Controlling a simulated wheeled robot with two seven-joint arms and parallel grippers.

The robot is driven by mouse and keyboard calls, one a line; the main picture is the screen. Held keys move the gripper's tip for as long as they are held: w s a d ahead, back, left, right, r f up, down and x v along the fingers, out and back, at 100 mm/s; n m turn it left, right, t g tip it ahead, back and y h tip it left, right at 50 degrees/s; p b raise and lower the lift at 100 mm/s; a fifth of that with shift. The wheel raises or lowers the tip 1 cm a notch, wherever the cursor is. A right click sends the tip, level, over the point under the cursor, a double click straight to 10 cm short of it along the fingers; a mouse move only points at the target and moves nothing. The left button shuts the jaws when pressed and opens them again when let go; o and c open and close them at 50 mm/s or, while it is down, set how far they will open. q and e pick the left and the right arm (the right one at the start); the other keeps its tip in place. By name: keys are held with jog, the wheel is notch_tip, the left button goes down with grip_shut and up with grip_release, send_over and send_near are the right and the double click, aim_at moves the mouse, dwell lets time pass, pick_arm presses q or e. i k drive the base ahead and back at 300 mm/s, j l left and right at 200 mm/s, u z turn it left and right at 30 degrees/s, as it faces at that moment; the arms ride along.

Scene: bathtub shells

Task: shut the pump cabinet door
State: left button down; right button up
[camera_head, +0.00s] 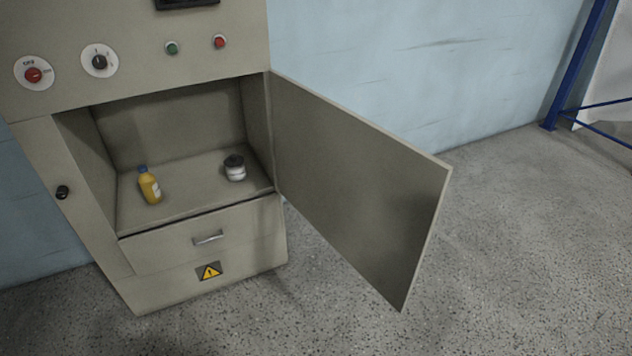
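The pump cabinet (60,132) is a beige-grey metal box on the left, with its compartment open to view. Its door (350,180) is hinged on the right side of the opening and stands wide open, reaching out to the right over the floor. Inside on the shelf (200,197) stand a yellow bottle (149,186) with a blue cap and a small white jar (235,170) with a dark lid. Neither gripper shows in the head view.
Below the opening is a drawer (170,247) with a metal handle (208,237), closed or nearly so. A black knob (62,192) sits on the left frame. Grey speckled floor (480,270) is clear around the door. A blue metal frame (575,70) stands at the far right.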

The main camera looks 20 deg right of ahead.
aim_at(377, 196)
jog(key=i+l+u, duration=0.1)
jog(key=l+u, duration=0.15)
jog(key=u, duration=0.15)
jog(key=l+u, duration=0.4)
jog(key=i+l+u, duration=0.1)
jog(key=u, duration=0.35)
jog(key=l, duration=0.95)
jog(key=k+l, duration=0.15)
jog(key=l, duration=1.8)
jog(key=k, duration=0.05)
